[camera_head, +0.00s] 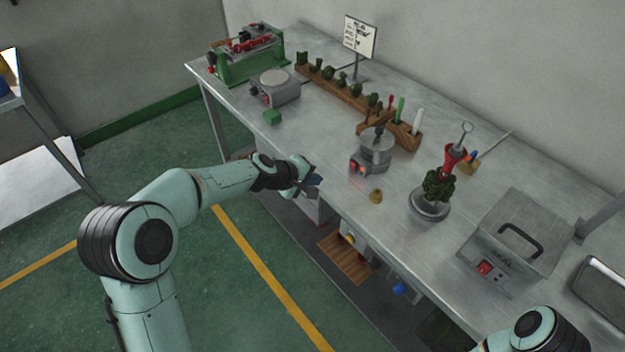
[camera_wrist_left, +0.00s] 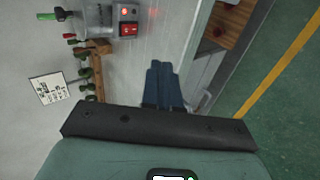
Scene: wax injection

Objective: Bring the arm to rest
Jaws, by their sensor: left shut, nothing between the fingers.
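My left arm reaches in from the left in the head view. Its gripper (camera_head: 312,184) hangs at the front edge of the steel workbench (camera_head: 335,205), with its fingers together and nothing between them. In the left wrist view the blue-grey fingers (camera_wrist_left: 163,85) lie side by side in front of the bench edge. Part of my right arm shows at the bottom right of the head view, but its gripper is out of view.
On the bench stand a wax pot (camera_head: 376,150) with red lights, a small tan piece (camera_head: 376,196), a green wax tree (camera_head: 438,186), a lidded steel box (camera_head: 515,240) and a wooden rack (camera_head: 345,92). A green machine (camera_head: 248,62) stands at the far left. Open floor (camera_head: 240,290) lies before the bench.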

